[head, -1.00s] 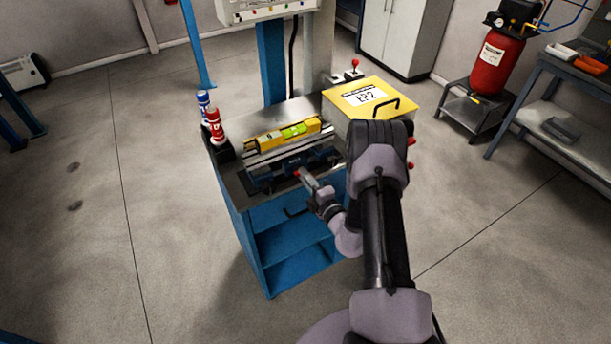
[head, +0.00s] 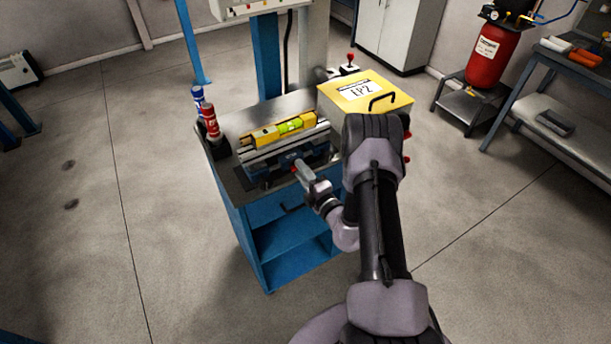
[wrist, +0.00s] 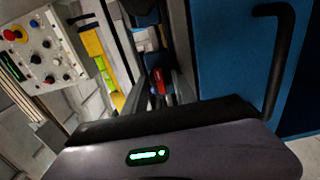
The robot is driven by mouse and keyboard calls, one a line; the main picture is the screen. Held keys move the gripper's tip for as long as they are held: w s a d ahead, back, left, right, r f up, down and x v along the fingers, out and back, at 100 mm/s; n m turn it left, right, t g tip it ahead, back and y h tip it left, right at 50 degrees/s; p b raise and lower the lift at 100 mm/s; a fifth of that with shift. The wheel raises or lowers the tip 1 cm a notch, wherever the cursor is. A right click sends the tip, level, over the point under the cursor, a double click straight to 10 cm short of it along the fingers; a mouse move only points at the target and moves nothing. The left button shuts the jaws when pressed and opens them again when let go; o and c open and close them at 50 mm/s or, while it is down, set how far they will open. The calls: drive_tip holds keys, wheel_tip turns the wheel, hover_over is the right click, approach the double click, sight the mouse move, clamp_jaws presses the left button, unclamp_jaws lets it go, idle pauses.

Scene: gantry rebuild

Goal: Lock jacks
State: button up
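A blue jack unit (head: 262,172) with pale rails on top sits on the workbench cart (head: 242,212), and a yellow spirit level (head: 285,131) lies along it. A small red tip (head: 294,166) shows at the front of the jack unit, right at my gripper (head: 302,172). My arm reaches in from the lower right. In the wrist view a red piece (wrist: 158,80) appears between dark, narrow shapes beside the blue parts. That view is dark, so finger spacing and any grip on the red piece are unclear. The jack's right end is partly hidden by my arm.
Red (head: 210,121) and blue-and-white (head: 198,98) cans stand at the left edge. A black handle (wrist: 274,50) on a blue panel is close in the wrist view. Floor left of the cart is clear.

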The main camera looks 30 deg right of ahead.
drive_tip(key=s+p, duration=0.1)
drive_tip(key=s, duration=1.6)
drive_tip(key=shift+s+d+p, duration=0.15)
drive_tip(key=shift+d+p, duration=0.15)
